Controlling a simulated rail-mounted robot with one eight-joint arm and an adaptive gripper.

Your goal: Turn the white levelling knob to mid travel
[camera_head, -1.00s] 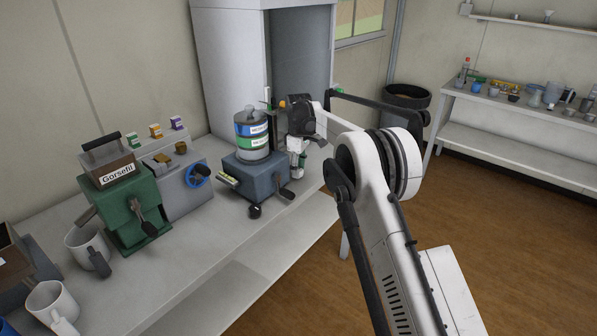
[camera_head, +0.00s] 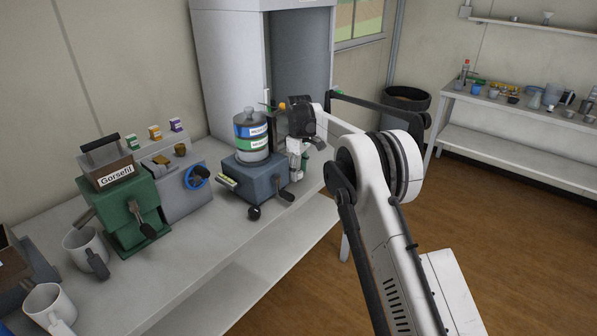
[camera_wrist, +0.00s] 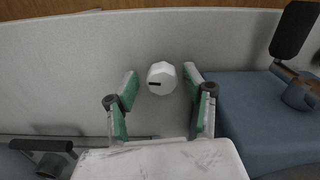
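The white levelling knob (camera_wrist: 162,78) shows in the wrist view as a pale faceted knob with a short dark mark on its left face. My gripper (camera_wrist: 160,80) is open, with one green-padded finger on each side of the knob. Small gaps show between the fingertips and the knob, so it is not gripped. In the head view my gripper (camera_head: 297,162) points down beside the right side of the blue-grey machine (camera_head: 262,184), and the knob cannot be made out there.
The blue machine body (camera_wrist: 255,105) and a black-handled crank (camera_wrist: 292,35) stand right of my gripper in the wrist view. Another black handle (camera_wrist: 42,146) is at lower left. In the head view, a green machine (camera_head: 135,210) and mugs (camera_head: 50,305) stand on the bench's left.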

